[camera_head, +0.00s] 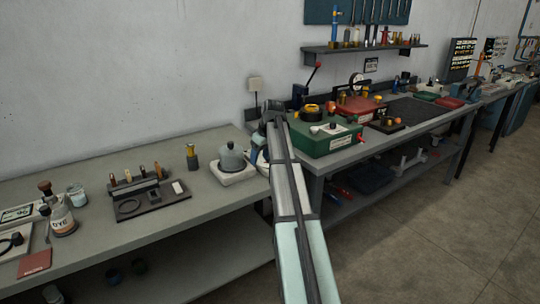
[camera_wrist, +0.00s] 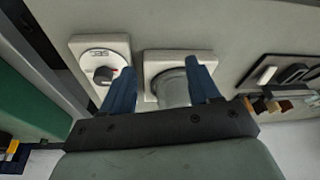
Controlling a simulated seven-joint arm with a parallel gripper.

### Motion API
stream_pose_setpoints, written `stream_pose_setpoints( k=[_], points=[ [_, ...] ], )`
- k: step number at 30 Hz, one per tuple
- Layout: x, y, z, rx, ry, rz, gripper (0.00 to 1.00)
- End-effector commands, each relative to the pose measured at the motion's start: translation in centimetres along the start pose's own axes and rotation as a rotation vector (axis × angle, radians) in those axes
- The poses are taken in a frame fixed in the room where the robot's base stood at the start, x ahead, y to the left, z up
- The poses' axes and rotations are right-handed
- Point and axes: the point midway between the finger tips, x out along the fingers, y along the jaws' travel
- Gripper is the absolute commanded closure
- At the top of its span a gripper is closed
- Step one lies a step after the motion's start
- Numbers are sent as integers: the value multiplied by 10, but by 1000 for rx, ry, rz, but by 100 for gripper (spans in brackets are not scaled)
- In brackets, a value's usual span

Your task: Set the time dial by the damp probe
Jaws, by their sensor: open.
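The time dial appears to be the round white face with a black knob and a small red mark (camera_wrist: 104,74), on a pale plate at the left of the wrist view. In the head view my arm hides the dial, and my gripper (camera_head: 262,155) shows only partly. I cannot tell which thing is the damp probe; several upright brass-and-dark pieces stand in a rack (camera_head: 137,184).
A grey domed vessel (camera_head: 232,158) on a white base (camera_head: 236,175) stands just left of my gripper; it also shows between my fingers in the wrist view (camera_wrist: 173,88). A green box (camera_head: 325,142) stands to the right.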

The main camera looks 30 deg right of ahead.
Motion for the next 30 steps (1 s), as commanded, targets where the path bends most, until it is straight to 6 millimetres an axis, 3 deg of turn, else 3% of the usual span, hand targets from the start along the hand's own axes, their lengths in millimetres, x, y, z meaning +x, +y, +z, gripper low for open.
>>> stream_pose_setpoints(
  k=[1,4,8,12,17,30],
  points=[
    [-17,32,-12,12,24,11,39],
    [-41,70,-19,24,61,23,39],
    [-62,98,-22,33,90,35,39],
    [-66,108,-22,34,101,39,39],
    [-50,108,-23,35,100,38,39],
    [25,110,-31,35,100,38,39]
  ],
)
